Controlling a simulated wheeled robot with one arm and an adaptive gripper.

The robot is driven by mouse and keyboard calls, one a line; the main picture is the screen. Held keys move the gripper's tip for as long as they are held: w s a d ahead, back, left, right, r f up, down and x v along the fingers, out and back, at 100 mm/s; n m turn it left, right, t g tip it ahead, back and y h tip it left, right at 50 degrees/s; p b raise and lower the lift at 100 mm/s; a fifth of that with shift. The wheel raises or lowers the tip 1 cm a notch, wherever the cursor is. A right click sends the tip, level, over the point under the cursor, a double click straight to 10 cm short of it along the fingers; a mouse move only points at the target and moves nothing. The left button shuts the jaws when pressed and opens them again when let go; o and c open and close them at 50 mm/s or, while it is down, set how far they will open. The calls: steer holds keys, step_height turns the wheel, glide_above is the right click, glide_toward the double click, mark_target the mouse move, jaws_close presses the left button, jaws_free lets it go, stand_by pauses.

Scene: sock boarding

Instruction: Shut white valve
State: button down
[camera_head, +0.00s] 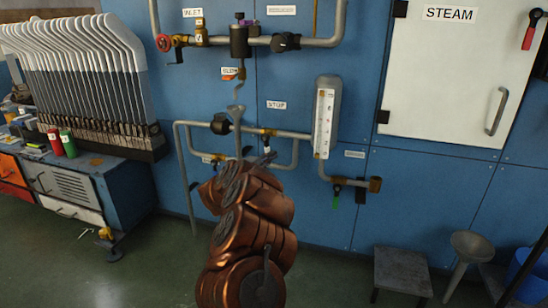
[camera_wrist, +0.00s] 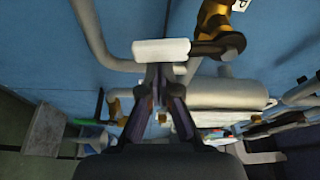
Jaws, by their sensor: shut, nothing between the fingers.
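The white valve handle (camera_wrist: 160,51) lies crosswise just beyond my fingertips in the wrist view. Its dark stem joins a brass valve body (camera_wrist: 212,20) at the upper right. My gripper (camera_wrist: 158,78) is shut and empty, with its tips at the lower edge of the white handle. I cannot tell whether they touch it. In the head view my gripper (camera_head: 264,158) is small and dark, close to the lower pipe run, below a brass fitting (camera_head: 268,132). I cannot make out the white handle in that view.
Grey pipes (camera_head: 190,150) run along the blue wall panel. Other valves have a red wheel (camera_head: 163,42), a red handle (camera_head: 229,77) and a green handle (camera_head: 335,203). A gauge (camera_head: 325,120) stands right of my gripper. A stool (camera_head: 402,270) and funnel (camera_head: 472,246) stand lower right.

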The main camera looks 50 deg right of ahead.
steer(key=shift+w+a+f, duration=0.15)
steer(key=shift+w+a, duration=0.05)
steer(key=shift+w, duration=0.4)
stand_by(0.3)
steer(key=s, duration=0.4)
steer(key=a+p, duration=0.2)
steer(key=a, duration=0.6)
steer(key=shift+a+p, duration=0.3)
steer(key=shift+p, duration=0.1)
steer(key=shift+s, duration=0.1)
